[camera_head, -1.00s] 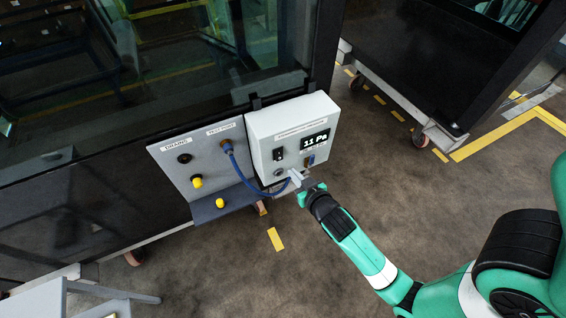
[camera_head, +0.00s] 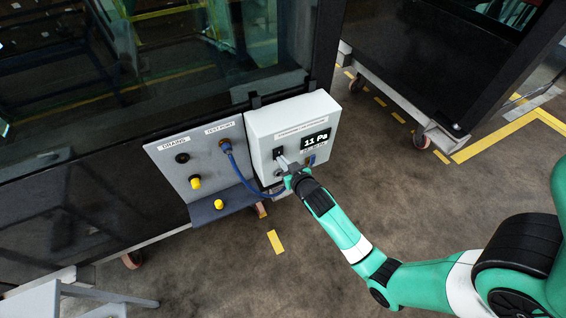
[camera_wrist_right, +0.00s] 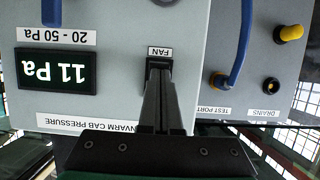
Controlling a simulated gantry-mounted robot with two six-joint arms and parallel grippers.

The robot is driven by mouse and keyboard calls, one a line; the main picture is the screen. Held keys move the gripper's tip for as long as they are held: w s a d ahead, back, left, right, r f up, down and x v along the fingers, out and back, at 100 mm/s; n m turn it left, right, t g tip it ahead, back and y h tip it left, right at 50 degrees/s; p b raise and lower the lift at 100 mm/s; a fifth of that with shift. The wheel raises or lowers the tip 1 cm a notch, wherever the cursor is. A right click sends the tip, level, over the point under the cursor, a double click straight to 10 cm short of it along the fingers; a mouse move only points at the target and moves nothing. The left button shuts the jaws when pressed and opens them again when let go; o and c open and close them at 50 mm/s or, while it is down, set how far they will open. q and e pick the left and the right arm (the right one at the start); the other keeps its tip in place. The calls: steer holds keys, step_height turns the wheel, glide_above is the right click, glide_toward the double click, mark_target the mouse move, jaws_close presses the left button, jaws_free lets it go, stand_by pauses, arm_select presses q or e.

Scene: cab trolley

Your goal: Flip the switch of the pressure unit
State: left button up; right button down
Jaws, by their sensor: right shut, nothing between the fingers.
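The pressure unit (camera_head: 265,130) is a white box hung on the dark cab side. Its display (camera_head: 317,140) reads 11 Pa, and in the right wrist view the display (camera_wrist_right: 57,70) sits upside down beside a "20 - 50 Pa" label. The black switch (camera_wrist_right: 159,63) under the FAN label shows at the fingertips in the right wrist view. In the head view my gripper partly covers the switch area. My right gripper (camera_head: 283,162) is shut and empty, its tips at or very close to the switch; contact cannot be told. My left gripper is not in view.
A grey panel (camera_head: 170,164) with DRAINS and TEST PORT labels stands left of the unit. A blue hose (camera_head: 236,172) runs from its test port to the unit. Open floor lies in front.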

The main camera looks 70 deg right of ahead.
steer(key=shift+w+r+p, duration=0.1)
steer(key=shift+r+p, duration=0.55)
steer(key=shift+r, duration=0.1)
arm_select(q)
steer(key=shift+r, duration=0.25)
arm_select(e)
steer(key=shift+s+a+r+p, duration=0.15)
steer(key=shift+s+r+p, duration=0.1)
steer(key=shift+r+p, duration=0.1)
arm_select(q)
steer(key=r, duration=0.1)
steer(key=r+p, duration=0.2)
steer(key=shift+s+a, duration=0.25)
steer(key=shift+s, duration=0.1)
arm_select(e)
steer(key=v, duration=1.3)
steer(key=shift+s+f, duration=0.1)
steer(key=shift+s, duration=0.05)
